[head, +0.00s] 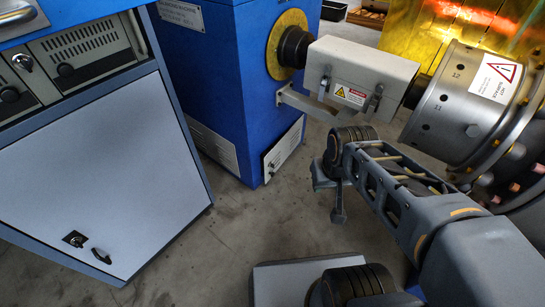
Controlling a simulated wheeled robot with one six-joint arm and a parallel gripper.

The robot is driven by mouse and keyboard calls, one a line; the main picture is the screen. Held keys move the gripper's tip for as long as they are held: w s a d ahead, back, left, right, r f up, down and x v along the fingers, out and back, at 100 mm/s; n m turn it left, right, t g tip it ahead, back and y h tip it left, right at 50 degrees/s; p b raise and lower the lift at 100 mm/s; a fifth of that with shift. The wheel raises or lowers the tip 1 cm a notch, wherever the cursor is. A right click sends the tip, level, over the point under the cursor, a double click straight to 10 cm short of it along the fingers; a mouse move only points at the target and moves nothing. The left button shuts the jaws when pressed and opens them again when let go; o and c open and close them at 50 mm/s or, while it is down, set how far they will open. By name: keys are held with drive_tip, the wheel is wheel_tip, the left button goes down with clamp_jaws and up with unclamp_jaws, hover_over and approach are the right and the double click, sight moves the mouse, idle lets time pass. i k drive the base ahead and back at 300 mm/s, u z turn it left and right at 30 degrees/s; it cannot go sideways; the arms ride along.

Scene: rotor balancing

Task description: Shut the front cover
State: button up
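I cannot tell for sure which panel is the front cover. A white box-shaped guard (362,72) with a yellow warning label sits around the shaft between the blue machine and the steel rotor housing. It has dark latches on its near side and looks closed over the shaft. A small white panel (283,150) is on the blue machine's lower side; whether it lies flush is unclear. My gripper (338,205) seems to be the dark end part hanging below my arm's far joint, below the guard and apart from it. Its fingers are too hidden to read.
The blue machine (215,75) stands behind. A blue cabinet with a large grey door (100,170) fills the left; its door looks shut. The steel housing (455,115) with a hot-surface label is at right. Bare concrete floor (215,245) lies between.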

sight(279, 152)
drive_tip(key=i, duration=0.85)
drive_tip(key=u, duration=1.7)
